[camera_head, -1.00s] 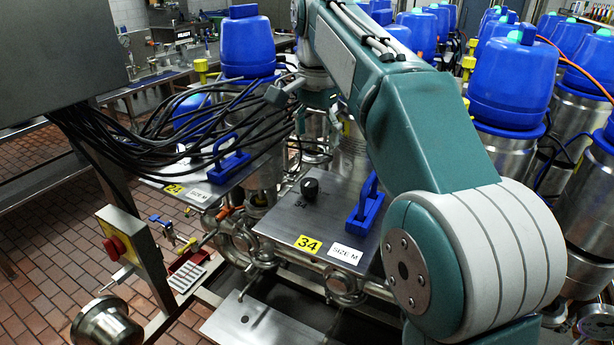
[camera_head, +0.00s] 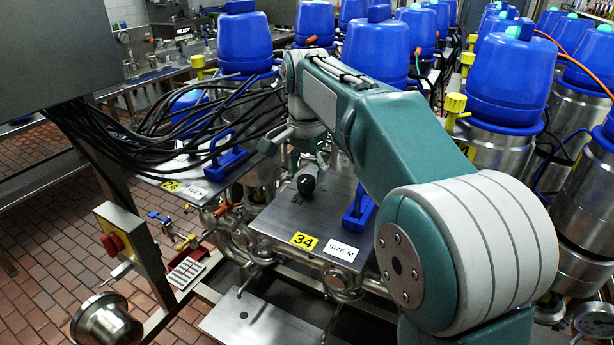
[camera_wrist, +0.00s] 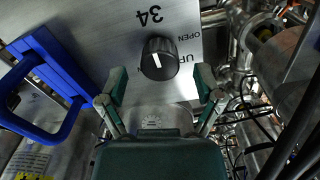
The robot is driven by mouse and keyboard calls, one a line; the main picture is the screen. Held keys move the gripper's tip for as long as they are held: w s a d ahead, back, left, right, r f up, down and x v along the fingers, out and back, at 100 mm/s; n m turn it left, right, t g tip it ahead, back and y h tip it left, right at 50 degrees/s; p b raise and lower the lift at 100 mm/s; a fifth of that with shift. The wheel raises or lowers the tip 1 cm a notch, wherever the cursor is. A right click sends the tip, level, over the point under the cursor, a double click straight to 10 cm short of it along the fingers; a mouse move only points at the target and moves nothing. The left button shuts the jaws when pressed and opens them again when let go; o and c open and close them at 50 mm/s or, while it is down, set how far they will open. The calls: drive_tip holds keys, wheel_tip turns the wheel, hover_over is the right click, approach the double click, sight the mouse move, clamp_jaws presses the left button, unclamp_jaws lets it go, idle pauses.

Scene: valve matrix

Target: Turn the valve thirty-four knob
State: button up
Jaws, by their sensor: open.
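The valve thirty-four knob is black and round with a white pointer line. The knob (camera_head: 307,184) shows in the head view, and the knob (camera_wrist: 160,58) is near the upper middle of the wrist view. Its pointer slants down and to the right there, with "OPEN" and partly hidden lettering beside it. My gripper (camera_wrist: 159,82) is open and empty. Its fingertips are apart on either side, just below the knob in the wrist view. I see no contact with the knob.
A blue handle (camera_head: 359,209) rises from the plate beside the knob; the handle (camera_wrist: 45,80) is left in the wrist view. Black cables (camera_head: 150,135) hang left of my arm. Blue-capped valves (camera_head: 376,50) stand behind. Metal pipes (camera_wrist: 243,50) lie past the plate's edge.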

drive_tip(key=shift+a+f, duration=0.2)
drive_tip(key=shift+f, duration=0.4)
drive_tip(key=shift+d, duration=0.1)
drive_tip(key=c, duration=1.2)
drive_tip(key=shift+o, duration=0.2)
drive_tip(key=shift+n, duration=0.4)
drive_tip(key=n, duration=1.3)
drive_tip(key=shift+n, duration=0.4)
drive_tip(key=shift+f+n, duration=0.1)
drive_tip(key=shift+n, duration=2.5)
